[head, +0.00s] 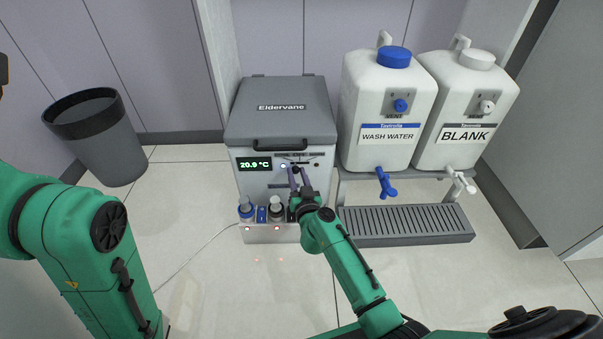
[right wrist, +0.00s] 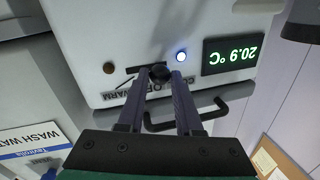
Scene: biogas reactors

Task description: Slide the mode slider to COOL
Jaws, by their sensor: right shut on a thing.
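The grey Eldervane unit (head: 280,110) stands on the floor. Its front has a green display (head: 255,164) reading 20.9 °C and small mode labels. In the right wrist view, which looks upside down, the black slider knob (right wrist: 159,73) sits in a dark slot (right wrist: 132,69). The slot shows to the knob's left, away from the display; the other side is partly hidden. A blue-white lamp (right wrist: 181,57) is lit beside the knob; a brown lamp (right wrist: 109,68) looks unlit. My right gripper (head: 296,172) is shut on the knob. My left gripper is not in view.
Bottles (head: 247,208) stand on a ledge low on the unit, close to my right gripper. White wash water (head: 388,110) and blank (head: 465,110) canisters stand right, above a grated tray (head: 405,224). A dark bin (head: 105,145) stands left. The floor between bin and unit is open.

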